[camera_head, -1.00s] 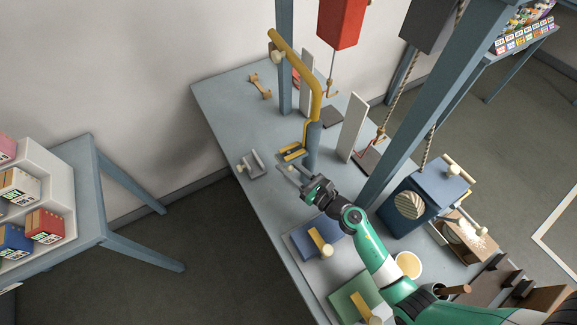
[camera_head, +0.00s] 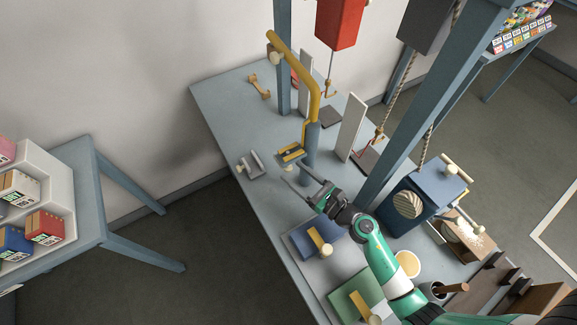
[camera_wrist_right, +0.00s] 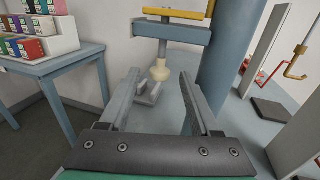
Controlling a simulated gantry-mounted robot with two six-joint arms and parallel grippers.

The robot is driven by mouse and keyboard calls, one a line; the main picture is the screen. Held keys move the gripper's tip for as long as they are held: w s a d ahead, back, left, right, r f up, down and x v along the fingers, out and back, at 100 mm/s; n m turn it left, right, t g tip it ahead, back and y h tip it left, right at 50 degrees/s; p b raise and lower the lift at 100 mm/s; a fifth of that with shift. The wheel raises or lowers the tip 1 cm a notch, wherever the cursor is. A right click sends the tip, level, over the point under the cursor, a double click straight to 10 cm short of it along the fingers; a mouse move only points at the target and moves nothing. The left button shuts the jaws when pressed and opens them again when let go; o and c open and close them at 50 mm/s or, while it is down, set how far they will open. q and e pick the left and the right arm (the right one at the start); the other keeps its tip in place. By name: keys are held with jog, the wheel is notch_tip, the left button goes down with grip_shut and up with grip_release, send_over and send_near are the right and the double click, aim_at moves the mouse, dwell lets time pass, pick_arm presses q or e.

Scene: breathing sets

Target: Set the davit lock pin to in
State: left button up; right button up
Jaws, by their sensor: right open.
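The davit has a yellow arm (camera_head: 297,66) on an upright blue-grey post (camera_head: 312,148); the post also shows in the right wrist view (camera_wrist_right: 227,60). A blue-grey bracket (camera_wrist_right: 172,33) with a yellow bar (camera_wrist_right: 173,14) sticks out from the post. A cream knob (camera_wrist_right: 160,70), apparently the lock pin's, hangs under the bracket. My right gripper (camera_head: 293,175) is open and empty, in front of the bracket. In the right wrist view the knob appears between the fingertips (camera_wrist_right: 160,80), with no visible contact. My left gripper is not in view.
A grey metal fitting (camera_head: 251,165) lies on the table (camera_head: 225,105) left of the post. A white upright panel (camera_head: 352,127) stands right of it. A thick frame leg (camera_head: 425,110) rises at right.

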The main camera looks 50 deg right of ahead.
jog(key=s, duration=0.8)
jog(key=shift+a, duration=0.1)
